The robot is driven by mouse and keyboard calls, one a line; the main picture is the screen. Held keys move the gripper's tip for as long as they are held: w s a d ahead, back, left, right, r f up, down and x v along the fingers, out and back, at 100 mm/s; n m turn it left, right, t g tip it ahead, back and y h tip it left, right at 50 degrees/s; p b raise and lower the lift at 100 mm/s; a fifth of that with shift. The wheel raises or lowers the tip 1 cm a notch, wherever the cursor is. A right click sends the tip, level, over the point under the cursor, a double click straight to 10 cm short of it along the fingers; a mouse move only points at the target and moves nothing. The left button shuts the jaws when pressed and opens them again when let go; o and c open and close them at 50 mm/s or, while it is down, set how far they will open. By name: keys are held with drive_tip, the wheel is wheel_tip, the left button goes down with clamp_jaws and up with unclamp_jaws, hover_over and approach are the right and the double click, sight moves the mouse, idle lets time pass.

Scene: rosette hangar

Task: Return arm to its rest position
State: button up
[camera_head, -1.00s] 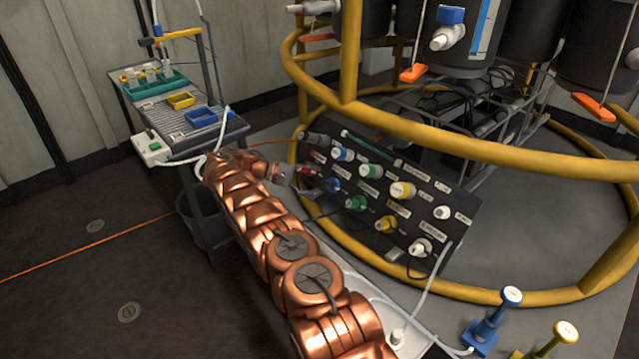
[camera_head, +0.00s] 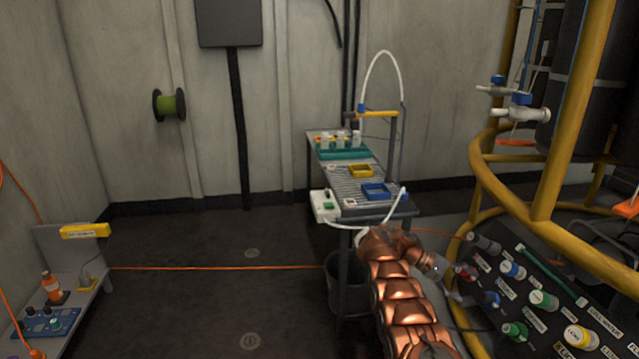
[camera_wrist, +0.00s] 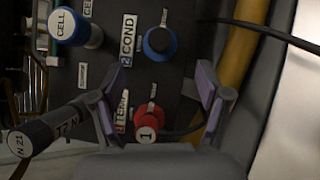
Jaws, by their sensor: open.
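My copper-coloured arm (camera_head: 395,285) reaches from the lower edge of the head view toward the connector panel (camera_head: 478,270). My gripper (camera_wrist: 158,95) is open in the wrist view, its two purple-padded fingers spread apart. A red connector marked 1 (camera_wrist: 147,122) shows between the fingers, and I see no contact with it. A blue connector marked COND 2 (camera_wrist: 160,42) lies beyond the fingertips. In the head view my gripper is small and close to the panel's left end, so its fingers are hard to make out there.
A cart (camera_head: 345,215) with yellow and blue trays stands just behind my arm. A yellow tubular frame (camera_head: 520,205) rises at right. A dark bin (camera_head: 350,285) is under the cart. A bench (camera_head: 85,285) stands at left. The floor between is open, crossed by an orange cable.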

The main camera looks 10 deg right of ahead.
drive_tip(key=s+a+r+n+t+y+p, duration=0.1)
drive_tip(key=s+a+r+p, duration=0.3)
drive_tip(key=r, duration=0.7)
drive_tip(key=s+a+r+t+y+p, duration=0.25)
drive_tip(key=a+r+p, duration=0.35)
drive_tip(key=r, duration=0.5)
drive_tip(key=s+a+r+n+y+p, duration=0.1)
drive_tip(key=s+a+r+p, duration=0.35)
drive_tip(key=r, duration=0.65)
drive_tip(key=s+a+r+t+y+p, duration=0.1)
drive_tip(key=s+a+r+p, duration=0.4)
drive_tip(key=s, duration=0.5)
drive_tip(key=s+a+r+t+y+p, duration=0.1)
drive_tip(key=s+a+r+y+p, duration=0.2)
drive_tip(key=s+a, duration=0.7)
drive_tip(key=s+a+r+t+y+p, duration=0.1)
drive_tip(key=s+a+r+y+p, duration=0.1)
drive_tip(key=s+a+r+p, duration=0.5)
drive_tip(key=s+a+p, duration=0.1)
drive_tip(key=s+p, duration=0.1)
drive_tip(key=s, duration=0.3)
drive_tip(key=shift+s+a+r+y, duration=0.2)
drive_tip(key=shift+a+y, duration=0.05)
drive_tip(key=shift+y, duration=0.1)
